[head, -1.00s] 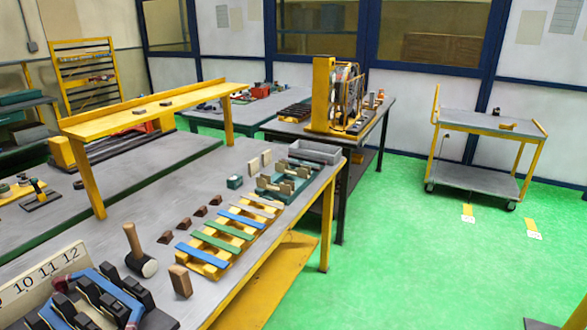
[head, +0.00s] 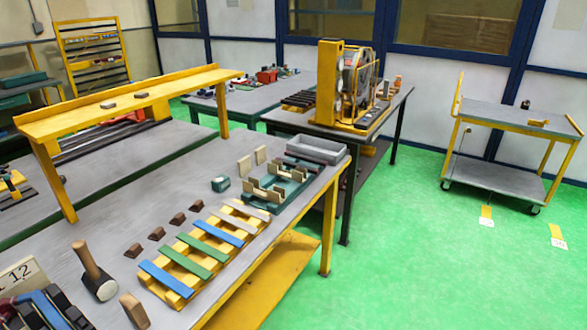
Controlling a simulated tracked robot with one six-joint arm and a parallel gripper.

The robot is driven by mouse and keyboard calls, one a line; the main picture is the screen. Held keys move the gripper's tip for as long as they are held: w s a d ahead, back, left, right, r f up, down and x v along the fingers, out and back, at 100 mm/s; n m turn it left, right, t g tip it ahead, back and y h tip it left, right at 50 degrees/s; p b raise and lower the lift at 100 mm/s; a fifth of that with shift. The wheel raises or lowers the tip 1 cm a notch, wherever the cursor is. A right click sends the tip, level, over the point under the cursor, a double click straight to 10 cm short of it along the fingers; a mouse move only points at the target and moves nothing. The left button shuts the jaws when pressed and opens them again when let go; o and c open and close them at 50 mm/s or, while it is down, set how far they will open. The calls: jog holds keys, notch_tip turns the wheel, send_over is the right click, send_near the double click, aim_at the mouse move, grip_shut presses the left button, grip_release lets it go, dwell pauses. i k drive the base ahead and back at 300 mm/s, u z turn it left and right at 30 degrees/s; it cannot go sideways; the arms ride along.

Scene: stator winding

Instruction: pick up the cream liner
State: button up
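A yellow rack (head: 184,291) on the near workbench bears a row of flat strips. Two pale cream strips lie at its far end; one cream liner (head: 251,209) is farthest and the other (head: 236,221) is just nearer. Blue strips (head: 166,279) and green strips (head: 187,261) lie across the nearer part. The strips look flat and side by side. I cannot tell the two pale strips apart in kind at this size. My gripper is not in view.
A green fixture (head: 279,176) and a grey tray (head: 317,149) stand beyond the rack. Small brown blocks (head: 157,234) lie left of it. A mallet (head: 96,273) and a wooden block (head: 134,311) are nearer.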

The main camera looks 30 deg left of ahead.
aim_at(300, 175)
jog(key=i, duration=2.7)
jog(key=u, duration=2.35)
